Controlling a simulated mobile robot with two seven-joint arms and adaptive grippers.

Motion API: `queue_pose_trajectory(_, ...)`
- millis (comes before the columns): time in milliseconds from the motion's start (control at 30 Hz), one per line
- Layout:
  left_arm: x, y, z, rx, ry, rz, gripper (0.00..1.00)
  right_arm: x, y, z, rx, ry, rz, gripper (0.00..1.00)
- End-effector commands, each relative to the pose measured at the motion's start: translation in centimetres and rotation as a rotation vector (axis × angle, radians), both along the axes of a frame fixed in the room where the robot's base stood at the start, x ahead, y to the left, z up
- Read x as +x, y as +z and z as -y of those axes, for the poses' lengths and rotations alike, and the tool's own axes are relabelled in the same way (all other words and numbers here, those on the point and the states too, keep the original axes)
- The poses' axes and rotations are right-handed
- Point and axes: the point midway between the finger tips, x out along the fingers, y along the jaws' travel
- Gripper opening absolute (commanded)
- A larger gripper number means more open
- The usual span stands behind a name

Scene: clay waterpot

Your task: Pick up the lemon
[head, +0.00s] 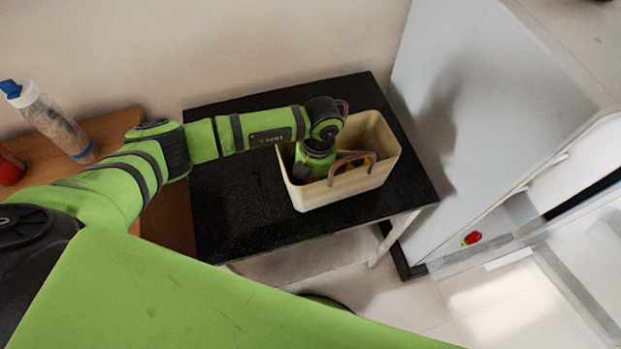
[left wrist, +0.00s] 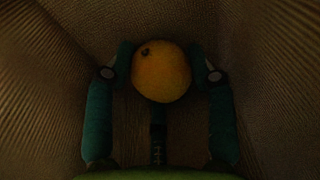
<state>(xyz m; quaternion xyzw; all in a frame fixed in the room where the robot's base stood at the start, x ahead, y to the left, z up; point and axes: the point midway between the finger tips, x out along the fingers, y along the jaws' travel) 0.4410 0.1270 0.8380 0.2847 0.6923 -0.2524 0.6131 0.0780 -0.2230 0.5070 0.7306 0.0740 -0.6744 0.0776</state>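The lemon, a round yellow-orange fruit (left wrist: 161,72) with a small dark spot, is inside a cream basket (head: 345,192). In the left wrist view it lies between the two fingertips of my left gripper (left wrist: 164,68). The fingertips are very close to its two sides; I cannot tell whether they press on it. In the head view my left arm reaches down into the basket, and its wall and my wrist hide the fingers and most of the inside. My right gripper is not in view.
The basket has brown handles (head: 352,160) and stands on a black-topped table (head: 235,215). A wooden surface (head: 113,128) at the left holds a bottle (head: 52,118) and a red object (head: 9,168). A large pale panel (head: 480,95) stands close to the table's right.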

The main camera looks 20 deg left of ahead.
Motion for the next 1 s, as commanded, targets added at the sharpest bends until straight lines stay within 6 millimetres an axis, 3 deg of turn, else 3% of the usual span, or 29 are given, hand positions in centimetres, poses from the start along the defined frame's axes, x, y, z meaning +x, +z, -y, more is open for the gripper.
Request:
queue_pose_trajectory(367, 0.1, 0.3, 0.0, 0.000, 0.000, 0.001, 0.21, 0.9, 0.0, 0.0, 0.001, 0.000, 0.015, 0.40)
queue_pose_trajectory(533, 0.2, 1.8, 0.0, -0.001, 0.000, 0.005, 0.21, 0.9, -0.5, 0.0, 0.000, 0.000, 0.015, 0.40)
queue_pose_trajectory(667, 0.2, 4.0, 0.0, -0.003, -0.001, 0.007, 0.21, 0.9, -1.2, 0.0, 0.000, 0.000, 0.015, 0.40)
queue_pose_trajectory(1000, 0.2, 12.1, 0.0, -0.001, -0.001, 0.008, 0.21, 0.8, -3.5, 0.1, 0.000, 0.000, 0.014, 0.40)
